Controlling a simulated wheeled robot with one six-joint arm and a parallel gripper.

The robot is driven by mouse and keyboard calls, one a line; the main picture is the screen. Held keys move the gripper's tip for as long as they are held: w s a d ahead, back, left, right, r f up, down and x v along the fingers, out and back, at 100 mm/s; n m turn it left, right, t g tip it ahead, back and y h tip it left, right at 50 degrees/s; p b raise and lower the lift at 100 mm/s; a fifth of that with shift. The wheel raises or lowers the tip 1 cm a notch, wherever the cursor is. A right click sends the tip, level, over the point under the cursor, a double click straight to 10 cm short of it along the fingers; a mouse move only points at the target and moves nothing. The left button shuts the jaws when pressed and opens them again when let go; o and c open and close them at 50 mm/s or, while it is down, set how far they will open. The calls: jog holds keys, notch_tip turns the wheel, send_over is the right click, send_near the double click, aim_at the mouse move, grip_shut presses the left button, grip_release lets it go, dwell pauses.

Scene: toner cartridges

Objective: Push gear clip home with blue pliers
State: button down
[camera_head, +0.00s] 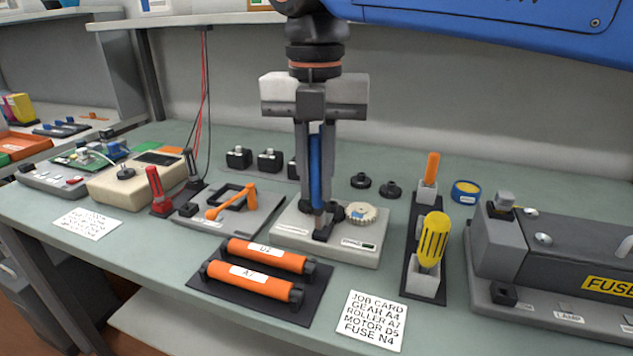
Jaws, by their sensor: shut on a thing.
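My gripper (316,200) points straight down over the light grey gear plate (288,243) at the middle of the bench. It is shut on the blue pliers (316,165), which stand upright between its fingers. The pliers' lower end is at a small black part on the plate, and I cannot tell whether they touch. A cream toothed gear (361,213) is on the plate just right of the pliers, with a small blue mark on it. I cannot make out the gear clip for sure.
Two orange rollers (268,256) lie on a black mat in front. A job card (372,321) is at the front right. A yellow-handled tool (433,239) and an orange-handled tool (432,167) stand right, before the grey fuser unit (550,235). An orange lever (233,205) is left.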

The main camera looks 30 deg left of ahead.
aim_at(316, 131)
jog(key=shift+r, duration=3.6)
